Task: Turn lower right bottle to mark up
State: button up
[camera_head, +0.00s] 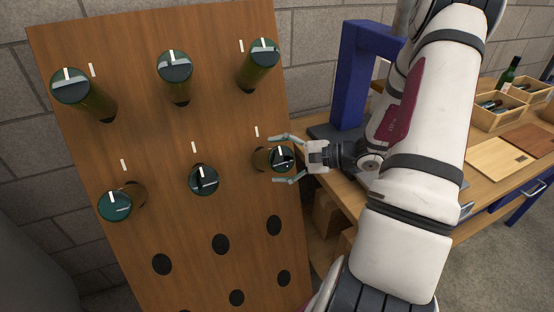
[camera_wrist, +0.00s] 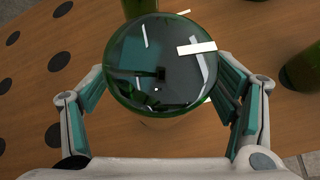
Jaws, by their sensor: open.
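The lower right bottle (camera_head: 284,159) lies in its hole in the wooden board, its dark round base facing out. In the wrist view its glassy base (camera_wrist: 150,75) fills the middle. A white mark (camera_wrist: 197,47) on it runs from near the centre towards the upper right rim, where other pale streaks look like reflections. In the head view its mark is small and seems to point up, slightly left. My gripper (camera_head: 273,159) is open, one finger above and one below the bottle. In the wrist view the fingers stand left and right of it, apparently with gaps.
The wooden board (camera_head: 222,125) holds several other green bottles, with white ticks above them. Empty dark holes (camera_head: 220,244) lie below. A workbench (camera_head: 490,205) with a blue post (camera_head: 352,85) stands close on the right, behind my arm, carrying wooden boxes (camera_head: 497,115).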

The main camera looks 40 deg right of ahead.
jog(key=v, duration=1.1)
jog(key=shift+s, duration=0.25)
jog(key=shift+r, duration=0.15)
jog(key=s+a+r+n+g+h+p, duration=0.1)
jog(key=a+r+n+g, duration=0.4)
jog(key=a, duration=0.5)
jog(key=s+a+r+n+g+p, duration=0.1)
jog(key=s+a+r+n+g, duration=0.1)
jog(key=a+r+n+g, duration=0.5)
jog(key=s+a+r+n+t+h+p, duration=0.2)
jog(key=s+a+r+n+t+h, duration=0.2)
jog(key=s+a+r+n+h, duration=0.2)
jog(key=shift+s+a+r+h, duration=1.1)
jog(key=shift+s+a, duration=0.65)
jog(key=shift+s, duration=0.65)
jog(key=shift+r, duration=0.1)
